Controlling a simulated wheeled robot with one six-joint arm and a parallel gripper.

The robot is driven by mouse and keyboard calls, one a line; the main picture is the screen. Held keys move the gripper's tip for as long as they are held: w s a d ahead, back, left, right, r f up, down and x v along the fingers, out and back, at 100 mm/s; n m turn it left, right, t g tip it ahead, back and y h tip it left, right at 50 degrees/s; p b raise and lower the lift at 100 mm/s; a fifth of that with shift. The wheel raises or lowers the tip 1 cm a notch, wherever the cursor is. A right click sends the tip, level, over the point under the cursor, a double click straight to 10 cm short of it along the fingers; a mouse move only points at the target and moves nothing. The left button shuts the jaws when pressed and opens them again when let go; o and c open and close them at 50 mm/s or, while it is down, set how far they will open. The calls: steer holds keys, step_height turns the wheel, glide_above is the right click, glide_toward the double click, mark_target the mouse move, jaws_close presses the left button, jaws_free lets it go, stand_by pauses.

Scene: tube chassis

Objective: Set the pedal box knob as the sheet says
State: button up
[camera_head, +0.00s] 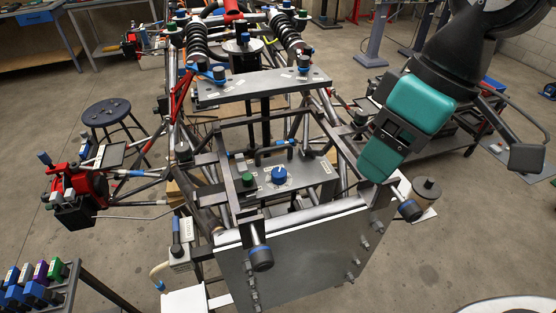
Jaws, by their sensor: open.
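A grey box (300,178) sits inside the front of the tube chassis (215,205). A blue knob (279,175) and a smaller green knob (247,180) stand on its top, with small pale labels around them. The labels are too small to read, and I cannot tell the knob's setting. I cannot make out which surface is the sheet. My teal gripper (398,137) hangs at the upper right, above and to the right of the box. It is open, apart from the knobs, and nothing shows in it.
Tubes frame the box on both sides. A large grey panel (300,260) stands in front. A stool (108,115) is at left, and a rack of coloured blocks (38,285) at lower left.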

steer(key=w+a+f+n+h+b, duration=0.15)
steer(key=w+a+n, duration=0.25)
steer(key=w, duration=0.5)
steer(key=n+h+b, duration=0.1)
steer(key=n+h, duration=0.1)
steer(key=n, duration=0.2)
glide_above(278, 172)
step_height(278, 172, down, 3)
step_height(278, 172, down, 17)
steer(key=p, duration=0.2)
steer(key=shift+p, duration=0.3)
steer(key=c, duration=0.9)
